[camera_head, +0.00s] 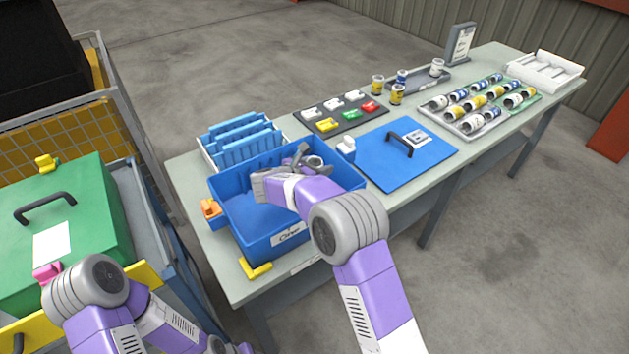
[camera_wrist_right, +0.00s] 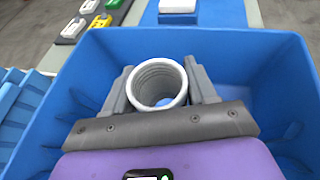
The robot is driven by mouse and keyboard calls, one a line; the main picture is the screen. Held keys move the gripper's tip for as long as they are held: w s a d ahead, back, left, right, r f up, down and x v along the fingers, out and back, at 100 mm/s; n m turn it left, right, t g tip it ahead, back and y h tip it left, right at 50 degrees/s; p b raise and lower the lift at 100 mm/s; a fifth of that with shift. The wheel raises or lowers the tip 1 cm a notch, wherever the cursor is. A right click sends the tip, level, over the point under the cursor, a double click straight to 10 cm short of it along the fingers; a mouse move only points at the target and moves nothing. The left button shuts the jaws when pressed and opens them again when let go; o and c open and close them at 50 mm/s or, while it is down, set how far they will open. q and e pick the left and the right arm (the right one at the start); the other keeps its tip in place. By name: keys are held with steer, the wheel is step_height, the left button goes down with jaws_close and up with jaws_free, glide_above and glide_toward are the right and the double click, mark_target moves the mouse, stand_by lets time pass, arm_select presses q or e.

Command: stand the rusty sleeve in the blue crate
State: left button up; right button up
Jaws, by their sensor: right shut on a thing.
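The blue crate (camera_head: 238,222) stands open at the near left end of the table, with a white label on its front wall. It fills much of the right wrist view (camera_wrist_right: 255,70). My right gripper (camera_head: 302,157) is inside the crate's opening. In the right wrist view its fingers (camera_wrist_right: 157,88) are shut on the sleeve (camera_wrist_right: 158,68) from both sides. The sleeve looks pale grey, not clearly rusty, with a ridged bore; blue shows through it. Its open end faces the wrist camera. Whether its base touches the crate floor is hidden. My left gripper is out of view.
A blue lid (camera_head: 378,168) with a black handle lies right of the crate. A divided blue rack (camera_head: 240,140) stands behind it. A dark tray (camera_head: 345,122) of coloured parts and a tray of cylinders (camera_head: 470,128) lie farther along. A green-lidded bin (camera_head: 95,215) is at left.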

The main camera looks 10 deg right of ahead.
step_height(320, 180, down, 4)
steer(key=shift+f+b, duration=0.2)
steer(key=shift+b, duration=0.4)
steer(key=shift+r, duration=0.1)
steer(key=shift+f, duration=0.2)
steer(key=o, duration=1.3)
steer(key=shift+o, duration=0.2)
steer(key=shift+r, duration=0.2)
steer(key=p+v, duration=0.2)
steer(key=v, duration=1)
